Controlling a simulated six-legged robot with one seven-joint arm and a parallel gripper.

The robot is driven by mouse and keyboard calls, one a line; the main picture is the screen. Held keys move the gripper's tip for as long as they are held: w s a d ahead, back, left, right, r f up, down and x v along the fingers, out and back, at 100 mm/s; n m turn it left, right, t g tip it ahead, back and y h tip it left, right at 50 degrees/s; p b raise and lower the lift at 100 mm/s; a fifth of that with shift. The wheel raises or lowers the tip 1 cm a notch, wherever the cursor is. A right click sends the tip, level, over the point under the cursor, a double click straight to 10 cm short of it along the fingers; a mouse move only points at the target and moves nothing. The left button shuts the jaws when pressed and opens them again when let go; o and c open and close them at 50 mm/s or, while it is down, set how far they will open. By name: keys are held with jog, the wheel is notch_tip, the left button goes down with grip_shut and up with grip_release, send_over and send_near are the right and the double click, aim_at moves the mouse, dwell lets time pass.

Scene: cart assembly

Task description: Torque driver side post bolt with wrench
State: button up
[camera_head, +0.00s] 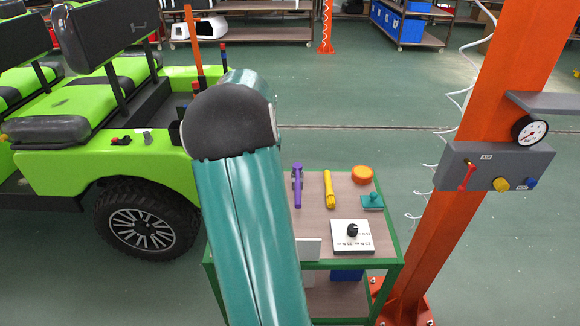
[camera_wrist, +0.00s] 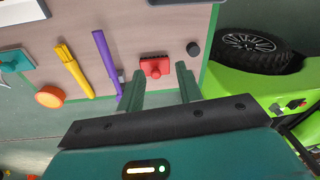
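A purple long-handled tool (camera_head: 297,185) and a yellow one (camera_head: 329,189) lie on a green-framed cart (camera_head: 392,252); I cannot tell for sure which is the wrench. In the wrist view the purple tool (camera_wrist: 105,60) lies left of my fingers and the yellow tool (camera_wrist: 73,70) further left. My gripper (camera_wrist: 160,88) is open and empty, with a small red and black piece (camera_wrist: 155,67) just beyond its fingertips. In the head view my arm hides the gripper. A green vehicle (camera_head: 95,170) stands left with upright orange (camera_head: 193,42) and dark red-topped posts; no bolt is clear.
The cart also holds an orange disc (camera_head: 362,175), a teal piece (camera_head: 372,202) and a white board (camera_head: 352,240) with a black knob. An orange column (camera_head: 455,170) with a grey gauge box (camera_head: 490,167) stands right of the cart. Open green floor lies behind.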

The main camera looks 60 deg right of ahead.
jog(key=m+g, duration=0.1)
jog(key=m, duration=0.1)
send_over(298, 187)
jog(key=f, duration=0.7)
jog(key=shift+s+a+f, duration=0.15)
jog(key=shift+s+f, duration=0.1)
jog(key=shift+f, duration=0.1)
jog(key=f, duration=0.8)
jog(key=shift+w, duration=0.2)
jog(key=shift+c, duration=0.3)
jog(key=shift+r, duration=0.1)
grip_shut()
jog(key=shift+r, duration=2.55)
